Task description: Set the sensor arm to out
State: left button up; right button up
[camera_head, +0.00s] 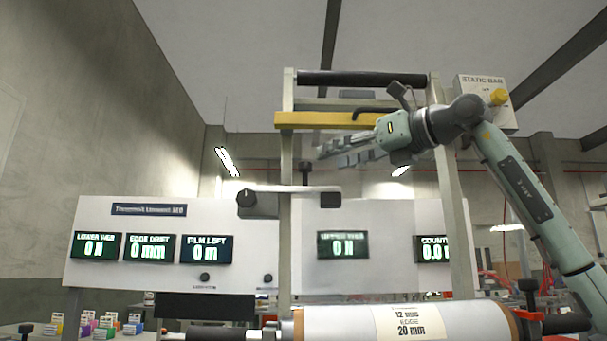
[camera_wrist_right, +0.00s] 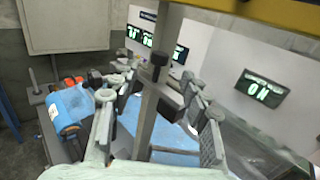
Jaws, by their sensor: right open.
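What looks like the sensor arm (camera_head: 290,188) is a pale flat bar across the frame's left post in the head view, with a dark block at each end. Whether it stands in or out, I cannot tell. My right gripper (camera_head: 332,155) is open and empty, above and right of the bar, below the yellow crossbar (camera_head: 325,120). In the right wrist view the open fingers of my right gripper (camera_wrist_right: 155,105) lie either side of a grey post (camera_wrist_right: 158,85) that carries a dark knob (camera_wrist_right: 158,59). Contact cannot be judged. My left gripper is not in view.
A white panel with several green displays (camera_head: 343,245) stands behind the frame. A white labelled roll (camera_head: 350,325) lies low in front. A static bar box (camera_head: 484,95) with a yellow knob is at upper right. Small coloured items (camera_head: 95,325) sit lower left.

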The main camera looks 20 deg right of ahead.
aim_at(310, 164)
jog(key=p+x, duration=0.1)
jog(key=x, duration=0.5)
jog(key=shift+w+a+r, duration=0.1)
jog(key=shift+w+a, duration=0.05)
jog(key=shift+w, duration=0.05)
jog(key=shift+w+a, duration=0.2)
jog(key=shift+w, duration=0.2)
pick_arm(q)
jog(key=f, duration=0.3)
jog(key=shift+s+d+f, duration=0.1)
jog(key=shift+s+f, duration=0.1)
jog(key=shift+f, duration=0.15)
pick_arm(e)
grip_shut()
